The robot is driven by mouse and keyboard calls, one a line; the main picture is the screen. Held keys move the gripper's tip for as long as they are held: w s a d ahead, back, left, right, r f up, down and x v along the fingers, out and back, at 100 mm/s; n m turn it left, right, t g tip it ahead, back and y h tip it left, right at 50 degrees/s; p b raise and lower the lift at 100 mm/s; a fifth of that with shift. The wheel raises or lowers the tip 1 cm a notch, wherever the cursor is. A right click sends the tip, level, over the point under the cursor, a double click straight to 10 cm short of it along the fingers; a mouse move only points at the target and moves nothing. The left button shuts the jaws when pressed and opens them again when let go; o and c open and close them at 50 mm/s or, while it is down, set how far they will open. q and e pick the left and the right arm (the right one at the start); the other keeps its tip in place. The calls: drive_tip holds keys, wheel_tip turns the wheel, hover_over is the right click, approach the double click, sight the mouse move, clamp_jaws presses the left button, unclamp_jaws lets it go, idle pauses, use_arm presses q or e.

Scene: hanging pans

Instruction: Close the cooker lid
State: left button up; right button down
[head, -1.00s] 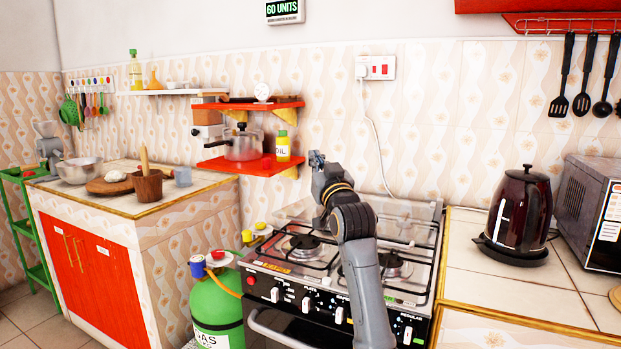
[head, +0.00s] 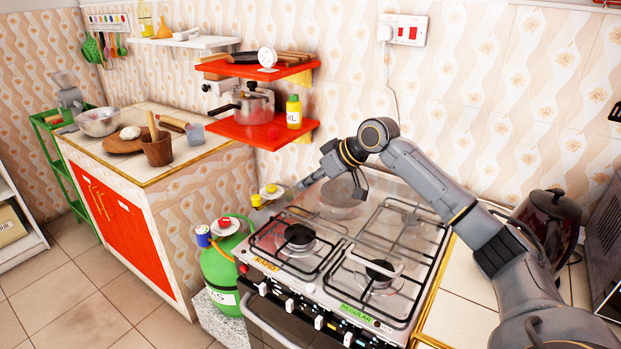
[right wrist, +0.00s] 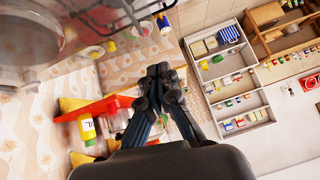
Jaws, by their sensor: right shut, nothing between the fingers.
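The gas cooker (head: 385,309) stands in the middle of the head view, with grates and burners on top. Its lid is a clear glass pane (head: 392,189) at the back of the hob; its exact tilt is hard to tell. A pale bar (head: 376,263) shows over the front right burner. My right gripper (head: 303,184) is shut and empty, above the cooker's back left corner, pointing left and down. It also shows in the right wrist view (right wrist: 160,76), fingers together. Whether it touches the glass cannot be told. My left gripper is out of view.
A green gas cylinder (head: 222,262) stands left of the cooker. Red shelves (head: 255,133) with a pressure cooker (head: 252,105) and oil bottle (head: 293,111) hang on the wall behind. A dark kettle (head: 550,222) stands on the right counter, partly behind my right arm.

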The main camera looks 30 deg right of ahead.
drive_tip(key=p, duration=0.1)
hover_over(282, 213)
drive_tip(key=s+d, duration=0.2)
wheel_tip(282, 213, down, 5)
drive_tip(key=shift+w+a+f, duration=0.1)
drive_tip(key=shift+a, duration=0.05)
drive_tip(key=f, duration=0.1)
drive_tip(key=f+p, duration=0.1)
drive_tip(key=shift+s+a+f, duration=0.15)
drive_tip(key=shift+s+f, duration=0.05)
drive_tip(key=shift+f, duration=0.7)
drive_tip(key=shift+f, duration=0.15)
